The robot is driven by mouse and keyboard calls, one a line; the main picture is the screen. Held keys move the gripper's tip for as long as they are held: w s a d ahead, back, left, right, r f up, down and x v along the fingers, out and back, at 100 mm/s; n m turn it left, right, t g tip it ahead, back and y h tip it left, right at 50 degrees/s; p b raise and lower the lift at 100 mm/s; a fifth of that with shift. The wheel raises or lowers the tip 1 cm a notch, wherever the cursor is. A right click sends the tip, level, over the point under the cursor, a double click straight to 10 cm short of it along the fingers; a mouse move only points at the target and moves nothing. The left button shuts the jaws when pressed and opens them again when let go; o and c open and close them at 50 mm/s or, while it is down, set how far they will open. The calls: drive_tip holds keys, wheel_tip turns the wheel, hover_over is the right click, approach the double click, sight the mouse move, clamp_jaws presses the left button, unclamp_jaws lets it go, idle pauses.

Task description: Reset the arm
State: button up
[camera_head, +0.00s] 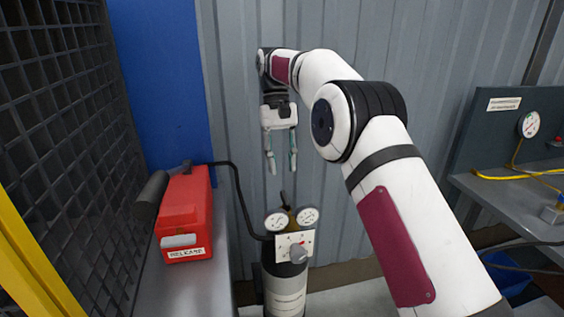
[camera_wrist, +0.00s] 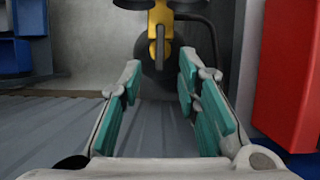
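My arm, white with dark red panels, reaches up from the lower right in the head view and bends over to the left. My gripper (camera_head: 281,168) hangs fingers down in front of the grey corrugated wall, above a gas cylinder with two gauges. In the wrist view my gripper (camera_wrist: 162,90) shows its two teal-padded fingers spread apart with nothing between them. The yellow valve top (camera_wrist: 158,28) of the cylinder shows beyond the fingertips, apart from them.
The cylinder (camera_head: 287,284) stands below my gripper. A red box (camera_head: 187,212) with a label and black hose sits on a grey bench at left, beside a dark mesh panel (camera_head: 65,150). At right, a workbench (camera_head: 508,200) carries a gauge panel (camera_head: 500,128) and yellow hose.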

drive_tip(key=s+d+r+m+t+p, duration=0.1)
drive_tip(key=s+d+r+t+p, duration=0.15)
drive_tip(key=s+d+r, duration=0.45)
drive_tip(key=s+d+r+t+p, duration=0.2)
drive_tip(key=s+d+r+p, duration=0.15)
drive_tip(key=s+r, duration=0.75)
drive_tip(key=s+d+f+t+p, duration=0.1)
drive_tip(key=s+d, duration=0.1)
drive_tip(key=s, duration=0.6)
drive_tip(key=s+d+f+m+t+p, duration=0.1)
drive_tip(key=s+d, duration=0.2)
drive_tip(key=s, duration=0.5)
drive_tip(key=s+d+f+t+y+p, duration=0.1)
drive_tip(key=s+d+t+p, duration=0.1)
drive_tip(key=s, duration=0.6)
drive_tip(key=shift+s+d+f, duration=0.3)
drive_tip(key=shift+s+f, duration=0.05)
drive_tip(key=shift+a, duration=0.15)
